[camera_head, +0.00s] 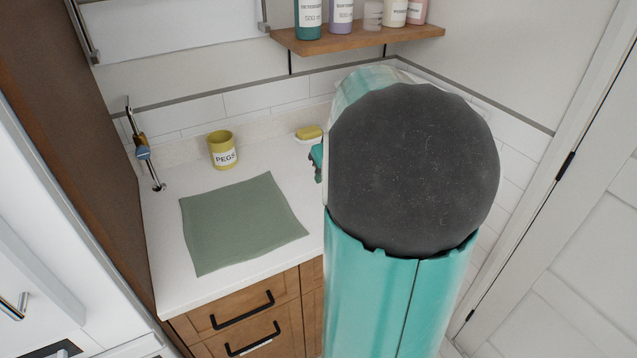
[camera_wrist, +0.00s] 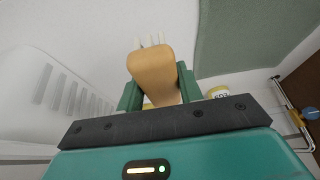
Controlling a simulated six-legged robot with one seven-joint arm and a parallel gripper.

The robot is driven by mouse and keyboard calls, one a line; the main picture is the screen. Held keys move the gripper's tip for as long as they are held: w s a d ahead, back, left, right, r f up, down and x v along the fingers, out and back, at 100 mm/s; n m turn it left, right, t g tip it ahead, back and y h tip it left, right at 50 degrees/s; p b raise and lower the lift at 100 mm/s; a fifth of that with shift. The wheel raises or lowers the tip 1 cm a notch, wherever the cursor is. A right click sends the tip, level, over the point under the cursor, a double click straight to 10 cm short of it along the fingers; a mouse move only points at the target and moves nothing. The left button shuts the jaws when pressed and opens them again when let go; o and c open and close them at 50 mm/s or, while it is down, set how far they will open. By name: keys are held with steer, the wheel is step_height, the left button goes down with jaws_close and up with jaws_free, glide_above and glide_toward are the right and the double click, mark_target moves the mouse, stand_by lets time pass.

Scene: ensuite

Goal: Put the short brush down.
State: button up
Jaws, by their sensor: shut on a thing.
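The short brush (camera_wrist: 153,72) has a tan wooden body and pale bristles, and it shows in the wrist view. My gripper (camera_wrist: 158,96) is shut on it, with one green finger on each side. The brush is over the white countertop (camera_head: 165,255); I cannot tell whether its bristles touch the surface. In the head view my teal arm hides the brush and most of the gripper; only a small teal piece shows left of the arm.
A green mat (camera_head: 240,222) lies on the counter, also in the wrist view (camera_wrist: 245,40). A yellow PEGS cup (camera_head: 222,150) stands behind it. A yellow sponge (camera_head: 309,132) is near the wall. A white slotted object (camera_wrist: 60,90) is left in the wrist view. A bottle shelf (camera_head: 355,40) hangs above.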

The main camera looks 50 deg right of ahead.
glide_toward(317, 188)
steer(key=shift+w+d+f, duration=0.15)
steer(key=shift+w+f, duration=0.4)
steer(key=shift+f, duration=0.05)
steer(key=shift+w+d+f, duration=0.2)
steer(key=shift+w+f, duration=0.3)
steer(key=shift+f, duration=0.1)
steer(key=shift+w+d+f, duration=0.1)
steer(key=shift+f, duration=1.6)
steer(key=shift+f, duration=0.1)
steer(key=o, duration=0.9)
steer(key=shift+r, duration=0.45)
steer(key=v, duration=1.1)
steer(key=shift+r, duration=0.2)
